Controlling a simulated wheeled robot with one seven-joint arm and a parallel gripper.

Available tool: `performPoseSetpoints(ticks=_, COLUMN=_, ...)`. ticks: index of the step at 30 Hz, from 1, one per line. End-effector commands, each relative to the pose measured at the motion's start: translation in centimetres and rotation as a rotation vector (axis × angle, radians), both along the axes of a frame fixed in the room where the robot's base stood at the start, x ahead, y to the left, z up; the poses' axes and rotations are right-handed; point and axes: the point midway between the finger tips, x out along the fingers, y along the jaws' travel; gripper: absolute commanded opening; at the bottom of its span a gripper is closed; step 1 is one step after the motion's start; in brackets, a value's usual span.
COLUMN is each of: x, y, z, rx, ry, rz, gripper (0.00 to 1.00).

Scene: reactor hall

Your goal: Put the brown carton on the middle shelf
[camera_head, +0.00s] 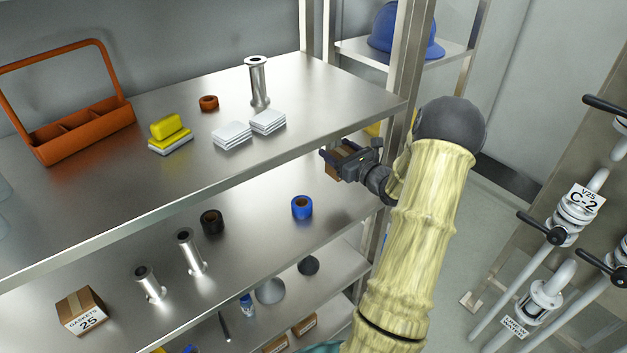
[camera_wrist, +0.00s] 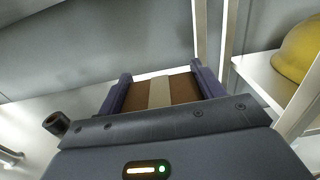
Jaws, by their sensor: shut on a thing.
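My gripper (camera_head: 349,161) is shut on a brown carton (camera_head: 338,168) at the right end of the shelving, close to the front edge of the upper shelf (camera_head: 330,100). In the wrist view the carton (camera_wrist: 178,91), with a pale tape strip, sits between the two jaws (camera_wrist: 162,86). In the head view the carton is partly hidden by the jaws. The shelf below (camera_head: 262,232) lies under the gripper in the picture; I cannot tell whether the carton touches it.
On that lower level stand a blue tape roll (camera_head: 302,208), a black roll (camera_head: 212,222), two metal spools (camera_head: 190,252) and a gaskets carton (camera_head: 82,312). An upright post (camera_head: 405,60) is close to my arm. Valve pipes (camera_head: 560,225) are at right.

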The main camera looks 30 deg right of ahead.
Motion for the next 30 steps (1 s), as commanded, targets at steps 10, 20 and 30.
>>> performPoseSetpoints(ticks=10, x=0.0, y=0.0, z=-4.7, rx=0.002, ry=0.0, rz=-0.001, gripper=0.42)
performPoseSetpoints(ticks=20, x=0.0, y=0.0, z=-4.9, rx=0.002, ry=0.0, rz=-0.001, gripper=0.42)
performPoseSetpoints(ticks=30, x=0.0, y=0.0, z=-8.7, rx=0.002, ry=0.001, rz=0.0, gripper=0.42)
